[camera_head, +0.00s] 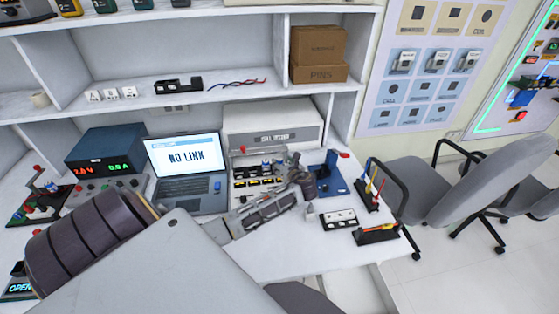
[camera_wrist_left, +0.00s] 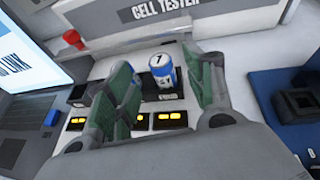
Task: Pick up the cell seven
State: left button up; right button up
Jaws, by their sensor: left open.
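Cell seven, a small white and blue cylinder marked 7 (camera_wrist_left: 163,72), stands upright in a dark holder in the left wrist view, in front of the cell tester (camera_wrist_left: 150,14). My left gripper (camera_wrist_left: 161,80) is open, with one green-padded finger on each side of the cell. Whether either finger touches it, I cannot tell. In the head view my left gripper (camera_head: 299,172) is at the right end of the dark holder with yellow displays (camera_head: 258,182). The cell is too small to make out surely there. My right gripper is not in view.
A laptop reading NO LINK (camera_head: 186,165) stands left of the holder. A blue fixture (camera_head: 330,175) is close on the right.

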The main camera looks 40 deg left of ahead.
aim_at(280, 160)
pick_arm(q)
jog(key=shift+x, duration=1.8)
jog(key=shift+r, duration=0.15)
jog(key=c, duration=1.2)
jog(key=shift+o, duration=0.2)
jog(key=shift+r, duration=0.1)
notch_tip(280, 160, up, 10)
jog(key=shift+p, duration=0.3)
